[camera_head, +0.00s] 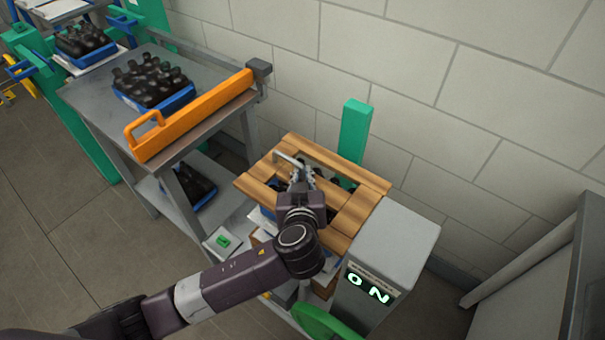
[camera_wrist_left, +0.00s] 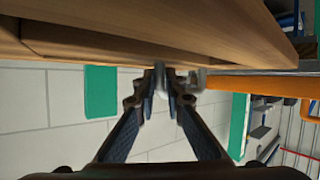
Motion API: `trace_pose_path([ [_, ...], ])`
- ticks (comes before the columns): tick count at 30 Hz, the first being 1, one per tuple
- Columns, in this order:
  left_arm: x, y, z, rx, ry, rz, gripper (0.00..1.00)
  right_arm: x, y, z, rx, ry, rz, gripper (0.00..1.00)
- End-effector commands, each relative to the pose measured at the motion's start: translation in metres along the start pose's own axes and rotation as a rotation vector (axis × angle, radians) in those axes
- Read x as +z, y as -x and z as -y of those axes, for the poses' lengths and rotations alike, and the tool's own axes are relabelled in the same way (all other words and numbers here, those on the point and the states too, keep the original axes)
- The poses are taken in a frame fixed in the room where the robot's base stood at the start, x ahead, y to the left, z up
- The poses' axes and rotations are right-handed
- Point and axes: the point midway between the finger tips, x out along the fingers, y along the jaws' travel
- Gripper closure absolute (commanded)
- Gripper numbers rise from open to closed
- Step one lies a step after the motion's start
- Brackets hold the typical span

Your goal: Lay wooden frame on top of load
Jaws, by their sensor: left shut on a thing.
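The wooden frame (camera_head: 362,207) is a slatted rectangle with openings, above a stand beside the grey box. It fills the top of the left wrist view (camera_wrist_left: 150,32). My left gripper (camera_head: 300,180) is over its middle, shut on the frame's metal handle (camera_head: 287,158); the fingertips (camera_wrist_left: 164,82) close on the handle in the wrist view. Dark bottles (camera_head: 322,182), the load, show through the openings, with a blue tray edge under the frame's left side. I cannot tell whether the frame touches the load. My right gripper is not in view.
A grey box (camera_head: 392,245) with a lit "ON" sign stands right of the frame, a green post (camera_head: 354,130) behind it. A metal cart (camera_head: 95,95) at left carries a blue tray of bottles (camera_head: 153,85) and an orange guard (camera_head: 195,112). The wall is close behind.

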Motion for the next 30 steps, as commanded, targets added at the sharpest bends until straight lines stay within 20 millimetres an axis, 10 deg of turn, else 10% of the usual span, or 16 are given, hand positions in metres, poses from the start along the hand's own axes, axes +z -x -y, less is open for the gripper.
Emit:
trace_pose_path([
  [8, 0.004, -0.002, 0.000, 0.001, 0.001, -0.004, 1.00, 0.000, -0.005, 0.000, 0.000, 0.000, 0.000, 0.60],
  [14, 0.003, -0.002, 0.000, 0.001, 0.001, -0.004, 0.70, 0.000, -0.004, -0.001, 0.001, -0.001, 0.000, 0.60],
  [30, 0.007, 0.028, -0.001, 0.003, 0.003, 0.003, 0.69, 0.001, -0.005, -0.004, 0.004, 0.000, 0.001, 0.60],
])
